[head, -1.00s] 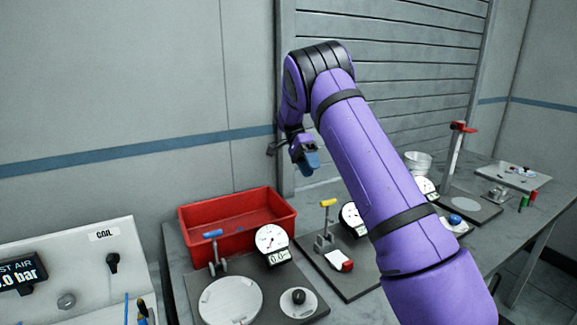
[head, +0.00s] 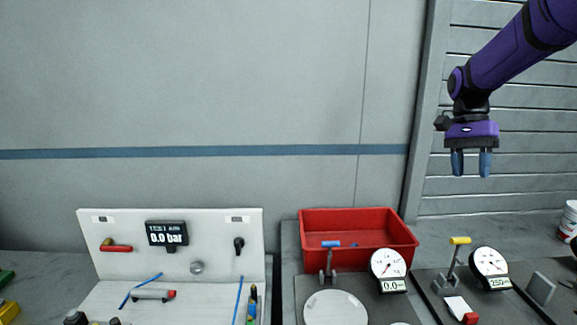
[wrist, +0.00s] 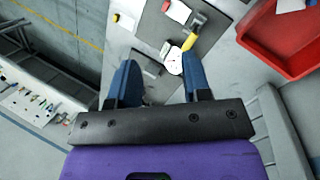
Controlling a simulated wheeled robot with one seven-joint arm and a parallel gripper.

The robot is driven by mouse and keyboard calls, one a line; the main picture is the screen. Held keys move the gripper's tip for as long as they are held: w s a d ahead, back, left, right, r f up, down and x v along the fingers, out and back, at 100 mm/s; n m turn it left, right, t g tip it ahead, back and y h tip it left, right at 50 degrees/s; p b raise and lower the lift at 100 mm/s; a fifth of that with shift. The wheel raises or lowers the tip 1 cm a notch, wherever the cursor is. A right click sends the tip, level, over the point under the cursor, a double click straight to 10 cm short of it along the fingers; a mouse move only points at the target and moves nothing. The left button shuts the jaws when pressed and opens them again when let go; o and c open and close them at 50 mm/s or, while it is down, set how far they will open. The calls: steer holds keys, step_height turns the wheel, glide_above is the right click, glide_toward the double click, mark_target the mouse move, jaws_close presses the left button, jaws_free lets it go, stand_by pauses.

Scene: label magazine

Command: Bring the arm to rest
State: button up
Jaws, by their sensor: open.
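My gripper (head: 471,163) hangs at the upper right of the head view, fingers pointing down. Its two blue fingers are apart with nothing between them. It is well above the bench, in front of the grey slatted shutter. In the wrist view my gripper (wrist: 157,80) is also open and empty, with the bench far below it. My purple arm comes in from the upper right corner of the head view.
A red bin (head: 358,228) stands at the back of the bench. Gauges (head: 388,270) and yellow-handled clamp (head: 455,262) stand near it. A white test panel (head: 130,250) is at the left. A white tub (head: 568,220) is at the right edge. The air around my gripper is clear.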

steer(key=s+a+n+t, duration=0.2)
steer(key=s+n+t, duration=0.1)
steer(key=s, duration=0.5)
steer(key=s+a+r+n+t, duration=0.1)
steer(key=s+a+n+t, duration=0.2)
steer(key=s, duration=0.6)
steer(key=s+a+n+t, duration=0.3)
steer(key=s+n, duration=0.2)
steer(key=s, duration=0.4)
steer(key=shift+a+r, duration=0.2)
